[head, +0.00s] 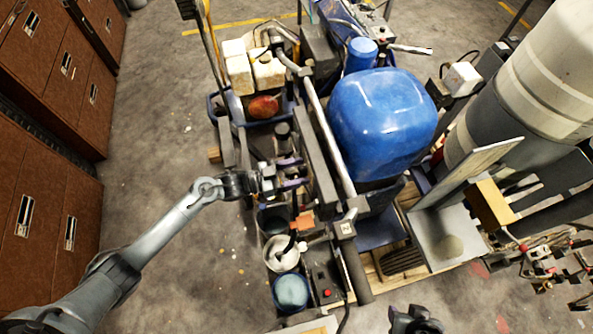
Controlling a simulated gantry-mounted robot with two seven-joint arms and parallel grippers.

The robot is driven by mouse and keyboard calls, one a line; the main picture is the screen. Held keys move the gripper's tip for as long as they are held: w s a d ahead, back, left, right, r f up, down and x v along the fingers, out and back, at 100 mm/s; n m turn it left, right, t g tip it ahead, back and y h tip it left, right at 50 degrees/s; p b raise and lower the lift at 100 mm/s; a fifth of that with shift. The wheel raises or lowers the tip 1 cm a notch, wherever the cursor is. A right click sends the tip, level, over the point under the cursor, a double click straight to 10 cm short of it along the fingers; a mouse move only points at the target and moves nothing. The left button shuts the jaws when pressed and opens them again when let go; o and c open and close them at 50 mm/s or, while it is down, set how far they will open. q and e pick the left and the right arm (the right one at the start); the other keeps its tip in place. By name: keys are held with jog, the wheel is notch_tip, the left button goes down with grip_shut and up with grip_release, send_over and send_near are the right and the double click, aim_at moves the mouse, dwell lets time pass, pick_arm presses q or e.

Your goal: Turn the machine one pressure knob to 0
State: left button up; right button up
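The line striper machine has a large blue rounded cover (382,122) and a metal frame with a long bar (328,140). My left gripper (295,173) reaches in from the left over the machine's left side. Its two fingers look spread apart, with a gap between them and nothing clearly held. A dark round part (283,131) stands just beyond the fingers. I cannot make out which small part is the pressure knob; it is too small or hidden by the gripper. Part of my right arm's dark end (415,320) shows at the bottom edge; its fingers are not clear.
A white bucket (281,254) and a blue-topped bucket (291,291) stand on the machine's near end, beside a box with a red button (326,292). Brown cabinets (50,60) line the left. A large grey tank (550,75) stands right. Floor left of the machine is clear.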

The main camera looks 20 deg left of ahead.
pick_arm(q)
jog(key=b+v, duration=0.1)
jog(key=v, duration=0.9)
jog(key=shift+s+a, duration=0.25)
jog(key=shift+a, duration=0.05)
jog(key=shift+f, duration=0.1)
